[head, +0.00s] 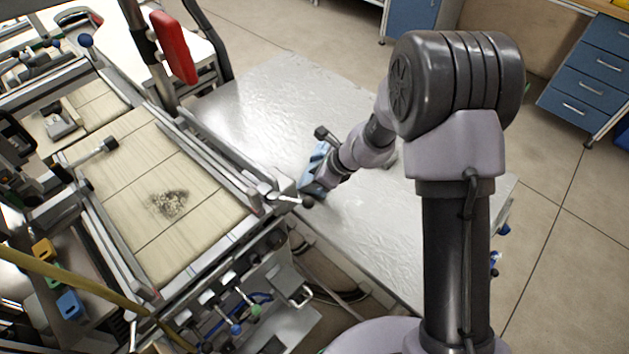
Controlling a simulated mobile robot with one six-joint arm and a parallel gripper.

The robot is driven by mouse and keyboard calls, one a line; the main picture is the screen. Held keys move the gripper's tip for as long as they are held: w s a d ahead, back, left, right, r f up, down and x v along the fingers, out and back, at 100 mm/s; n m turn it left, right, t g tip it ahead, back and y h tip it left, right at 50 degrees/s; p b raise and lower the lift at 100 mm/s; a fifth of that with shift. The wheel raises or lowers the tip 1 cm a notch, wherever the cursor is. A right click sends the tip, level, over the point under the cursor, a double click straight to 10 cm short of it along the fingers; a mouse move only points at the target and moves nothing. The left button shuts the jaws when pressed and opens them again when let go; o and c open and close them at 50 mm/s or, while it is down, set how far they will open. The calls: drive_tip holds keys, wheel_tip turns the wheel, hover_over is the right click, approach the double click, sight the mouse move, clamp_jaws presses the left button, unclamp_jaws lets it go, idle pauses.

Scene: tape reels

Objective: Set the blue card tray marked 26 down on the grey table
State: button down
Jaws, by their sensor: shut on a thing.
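A blue tray (315,164) shows at the end of my arm, partly hidden by the gripper and wrist. Its number is too small to read. My gripper (328,160) is shut on it, over the left side of the grey table (275,95), near the machine's edge. I cannot tell whether the tray touches the table top or hangs just above it. The table top is pale, shiny and slightly wrinkled.
A machine with a tan slatted bed (140,185) and metal rails stands close on the left. A knobbed lever (290,199) sticks out near the tray. A red padded part (174,48) rises behind. Blue drawers (590,75) stand at the back right. Much of the table is bare.

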drive_tip(key=shift+f, duration=0.3)
drive_tip(key=c, duration=0.8)
unclamp_jaws()
drive_tip(key=shift+c, duration=0.2)
drive_tip(key=shift+d+r+p, duration=0.1)
drive_tip(key=shift+r+p, duration=0.2)
drive_tip(key=shift+r, duration=0.05)
drive_tip(key=s+d+r+n+p, duration=0.1)
drive_tip(key=s+d+r+n, duration=0.15)
drive_tip(key=r, duration=0.55)
drive_tip(key=s+d+r+n+p, duration=0.2)
drive_tip(key=s+r, duration=0.1)
drive_tip(key=r, duration=0.4)
drive_tip(key=s+d+r+n+p, duration=0.1)
drive_tip(key=s+d+r+n, duration=0.15)
drive_tip(key=r, duration=0.55)
drive_tip(key=s+d+r+n+t+h, duration=0.1)
drive_tip(key=s+d+r+n, duration=0.3)
drive_tip(key=s, duration=0.4)
drive_tip(key=s+d+r+n+t+h, duration=0.2)
drive_tip(key=s+n, duration=0.4)
drive_tip(key=s, duration=0.3)
wheel_tip(320, 180, up, 3)
drive_tip(key=shift+s+d+f+h, duration=0.25)
drive_tip(key=shift+d+h, duration=0.25)
drive_tip(key=shift+d, duration=0.6)
